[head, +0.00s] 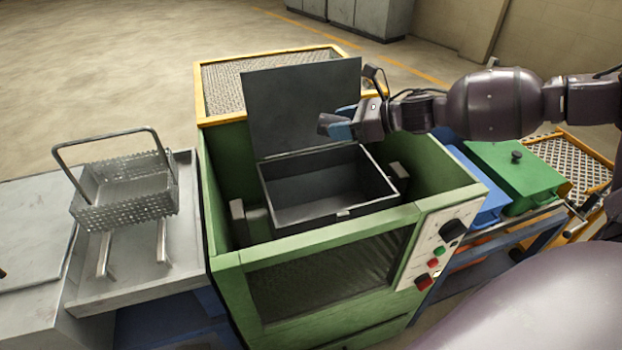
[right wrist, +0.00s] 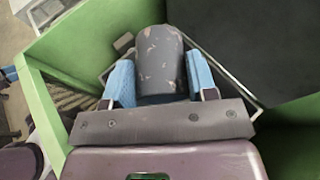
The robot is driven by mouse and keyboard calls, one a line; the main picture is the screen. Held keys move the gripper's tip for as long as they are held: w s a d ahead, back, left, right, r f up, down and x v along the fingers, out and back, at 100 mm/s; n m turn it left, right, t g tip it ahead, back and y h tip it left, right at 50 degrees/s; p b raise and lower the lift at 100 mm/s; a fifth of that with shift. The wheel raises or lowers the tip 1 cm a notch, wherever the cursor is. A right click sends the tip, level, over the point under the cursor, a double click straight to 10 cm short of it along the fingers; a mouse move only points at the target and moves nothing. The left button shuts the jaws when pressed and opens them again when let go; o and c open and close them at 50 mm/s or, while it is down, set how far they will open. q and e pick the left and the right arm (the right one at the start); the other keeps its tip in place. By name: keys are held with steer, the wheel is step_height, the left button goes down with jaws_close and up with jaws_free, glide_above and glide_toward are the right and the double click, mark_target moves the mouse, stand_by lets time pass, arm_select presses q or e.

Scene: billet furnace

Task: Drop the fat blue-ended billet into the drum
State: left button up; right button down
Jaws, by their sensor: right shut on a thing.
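My right gripper (head: 340,126) has blue fingers and is above the open dark bin in the green machine, in front of its raised lid. In the right wrist view it is shut on a thick grey billet (right wrist: 161,62) with worn, chipped paint. In the head view a dark end of the billet (head: 326,119) sticks out past the fingers. The dark bin (head: 318,214) is rectangular and looks empty; I cannot tell whether it is the drum. My left gripper is not in view.
The raised lid (head: 303,105) stands behind the bin. Green machine walls (head: 320,238) surround it. A wire basket (head: 124,192) sits on a grey table at left. A green lidded box (head: 514,172) and a blue box (head: 487,205) stand at right.

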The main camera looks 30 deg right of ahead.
step_height(320, 180, down, 4)
steer(key=shift+w+r+g+b, duration=0.15)
steer(key=shift+r+g+b, duration=0.15)
steer(key=shift+b, duration=0.15)
step_height(320, 180, down, 7)
steer(key=b, duration=0.2)
steer(key=shift+r, duration=0.2)
